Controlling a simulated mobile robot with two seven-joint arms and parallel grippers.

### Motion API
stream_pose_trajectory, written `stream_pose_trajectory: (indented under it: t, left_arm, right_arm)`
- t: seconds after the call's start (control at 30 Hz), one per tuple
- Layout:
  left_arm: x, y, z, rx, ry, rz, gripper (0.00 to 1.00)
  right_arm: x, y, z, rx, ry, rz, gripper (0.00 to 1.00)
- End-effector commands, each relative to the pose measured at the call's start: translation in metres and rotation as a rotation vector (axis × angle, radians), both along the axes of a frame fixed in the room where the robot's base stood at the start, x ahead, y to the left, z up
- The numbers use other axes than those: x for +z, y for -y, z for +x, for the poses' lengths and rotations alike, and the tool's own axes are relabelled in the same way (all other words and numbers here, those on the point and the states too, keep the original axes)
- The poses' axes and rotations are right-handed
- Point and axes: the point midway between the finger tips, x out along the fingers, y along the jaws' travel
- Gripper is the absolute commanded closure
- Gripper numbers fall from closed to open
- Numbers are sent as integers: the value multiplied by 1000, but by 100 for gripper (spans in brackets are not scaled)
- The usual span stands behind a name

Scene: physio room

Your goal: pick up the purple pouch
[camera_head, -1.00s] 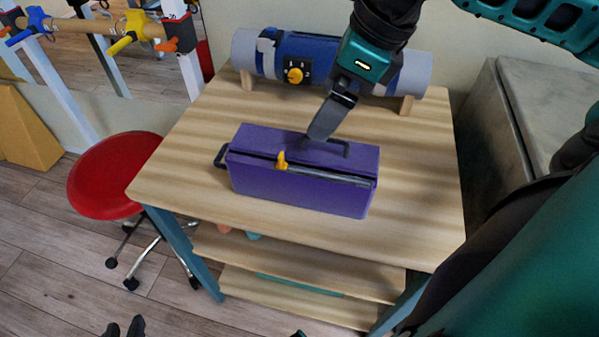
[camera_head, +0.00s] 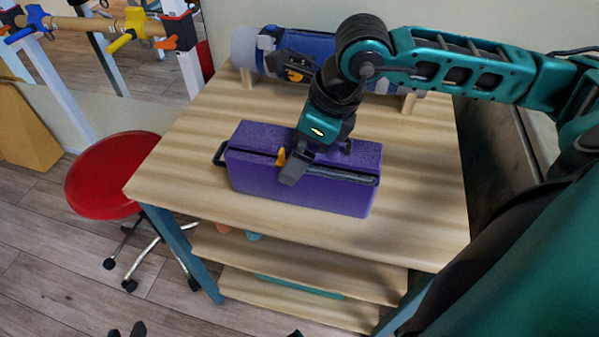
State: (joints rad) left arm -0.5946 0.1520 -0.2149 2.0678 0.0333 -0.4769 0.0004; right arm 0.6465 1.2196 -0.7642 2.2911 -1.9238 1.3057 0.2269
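The purple pouch (camera_head: 330,193) lies on the wooden table as a long box shape with a dark seam along its upper front edge. My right gripper (camera_head: 291,171), on the arm coming in from the right, is over the pouch's upper front edge beside the yellow tab. Its fingers are seen nearly edge-on, so grip and contact are unclear. My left gripper (camera_head: 126,330) shows only two separated dark fingertips at the bottom left, open and empty.
The table (camera_head: 420,190) is clear around the pouch. A blue and grey roll (camera_head: 243,49) on wooden supports stands behind it, partly hidden by my arm. A red stool (camera_head: 105,180) stands left, and a grey block is at the right.

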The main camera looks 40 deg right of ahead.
Motion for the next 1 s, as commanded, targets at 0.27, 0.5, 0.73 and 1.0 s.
stream_pose_trajectory:
  t: [0.27,0.5,0.73,1.0]
  left_arm:
    - [1,2,0,5,0,-7,64]
    - [1,1,0,4,0,-6,64]
    - [1,1,0,2,1,-4,64]
    - [1,-1,1,-2,2,3,64]
  right_arm:
    - [1,0,0,0,0,0,15]
    - [1,0,0,0,-1,1,38]
    - [1,0,0,1,0,0,60]
    - [2,0,0,1,2,0,68]
